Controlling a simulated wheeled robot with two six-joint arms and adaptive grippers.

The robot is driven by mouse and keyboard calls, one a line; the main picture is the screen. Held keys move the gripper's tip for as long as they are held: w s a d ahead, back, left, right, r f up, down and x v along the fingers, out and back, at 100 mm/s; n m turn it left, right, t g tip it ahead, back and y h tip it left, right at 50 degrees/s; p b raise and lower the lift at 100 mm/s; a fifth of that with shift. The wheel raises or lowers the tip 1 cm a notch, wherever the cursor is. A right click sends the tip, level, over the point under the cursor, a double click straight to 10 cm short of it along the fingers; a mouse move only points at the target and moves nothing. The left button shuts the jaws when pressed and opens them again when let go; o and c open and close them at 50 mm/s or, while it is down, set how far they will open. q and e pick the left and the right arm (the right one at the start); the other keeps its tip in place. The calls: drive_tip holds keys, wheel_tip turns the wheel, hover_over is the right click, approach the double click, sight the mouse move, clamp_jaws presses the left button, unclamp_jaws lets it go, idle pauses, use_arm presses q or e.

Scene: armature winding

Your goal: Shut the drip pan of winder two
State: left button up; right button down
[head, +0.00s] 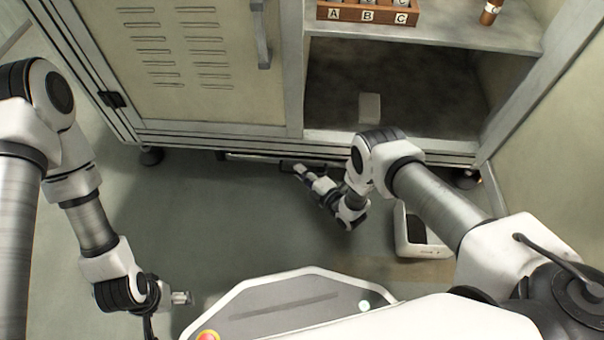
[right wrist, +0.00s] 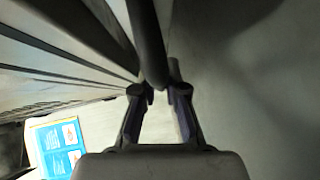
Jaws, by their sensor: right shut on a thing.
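The cabinet (head: 200,70) has a louvred door and an open compartment at its right. Under its lower edge runs a low, thin bar (head: 250,157), which looks like the front or handle of the drip pan; most of the pan is hidden in shadow. My right gripper (head: 298,169) reaches down to this bar. In the right wrist view the dark bar (right wrist: 147,45) passes between the fingertips of my right gripper (right wrist: 160,93), which are shut on it. My left gripper (head: 183,298) hangs at the lower left, away from the cabinet; its finger gap is unclear.
A white bin (head: 402,235) stands on the floor right of my right gripper. A wooden tray (head: 345,13) marked A, B, C and a brown bottle (head: 491,11) stand on the shelf. A blue leaflet (right wrist: 58,145) shows in the right wrist view. The floor at left is clear.

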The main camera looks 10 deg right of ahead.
drive_tip(key=shift+w+d, duration=0.1)
drive_tip(key=shift+w, duration=0.15)
drive_tip(key=c, duration=1.2)
unclamp_jaws()
drive_tip(key=shift+s, duration=0.15)
drive_tip(key=v, duration=1.1)
drive_tip(key=shift+s+d+r, duration=0.1)
drive_tip(key=shift+s+d, duration=0.05)
drive_tip(key=shift+s, duration=0.2)
